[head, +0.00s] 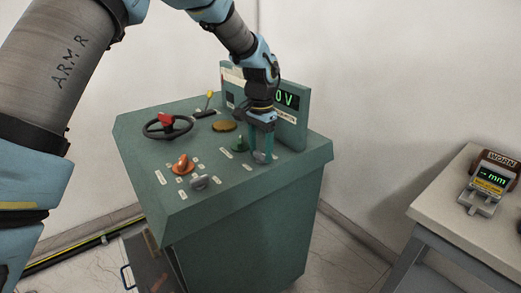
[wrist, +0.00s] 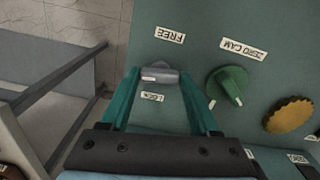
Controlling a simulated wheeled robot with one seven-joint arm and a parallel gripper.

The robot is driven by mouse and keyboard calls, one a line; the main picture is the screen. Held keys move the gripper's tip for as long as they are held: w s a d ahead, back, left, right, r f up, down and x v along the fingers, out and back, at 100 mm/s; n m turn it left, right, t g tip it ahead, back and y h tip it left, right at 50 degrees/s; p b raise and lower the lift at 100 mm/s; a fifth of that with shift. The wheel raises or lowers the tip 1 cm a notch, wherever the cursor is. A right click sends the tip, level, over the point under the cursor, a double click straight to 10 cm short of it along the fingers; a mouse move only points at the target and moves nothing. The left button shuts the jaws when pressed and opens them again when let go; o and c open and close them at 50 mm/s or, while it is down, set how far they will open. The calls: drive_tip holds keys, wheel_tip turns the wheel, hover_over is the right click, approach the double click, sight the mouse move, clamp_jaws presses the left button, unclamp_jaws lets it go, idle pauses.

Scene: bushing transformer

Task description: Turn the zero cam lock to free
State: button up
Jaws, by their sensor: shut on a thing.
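The zero cam lock is a small grey knob (wrist: 160,76) on the green panel, between a FREE label (wrist: 169,35) and a LOCK label (wrist: 152,98) in the wrist view. Its grip lies roughly crosswise in that picture, with a pale mark near its left end. My gripper (wrist: 159,75) is shut on this knob, one teal finger at each end. In the head view my gripper (head: 262,154) points down at the front right of the console top, and its fingers partly hide the knob. The green zero cam knob (wrist: 228,86) with its ZERO CAM label (wrist: 243,48) sits to the right.
The console (head: 240,225) also carries a black handwheel (head: 153,132), an orange knob (head: 183,164), another grey knob (head: 200,182), a yellow lever (head: 209,97) and a brass disc (head: 223,126). An upright display panel (head: 291,120) stands close behind my gripper. A side table (head: 440,208) holds a meter.

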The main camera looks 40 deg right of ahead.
sight(260, 153)
drive_tip(key=shift+m, duration=0.8)
drive_tip(key=o, duration=1.4)
drive_tip(key=shift+c, duration=0.2)
wheel_tip(260, 153, up, 11)
drive_tip(key=b, duration=0.2)
drive_tip(key=shift+b, duration=0.3)
drive_tip(key=shift+f, duration=0.1)
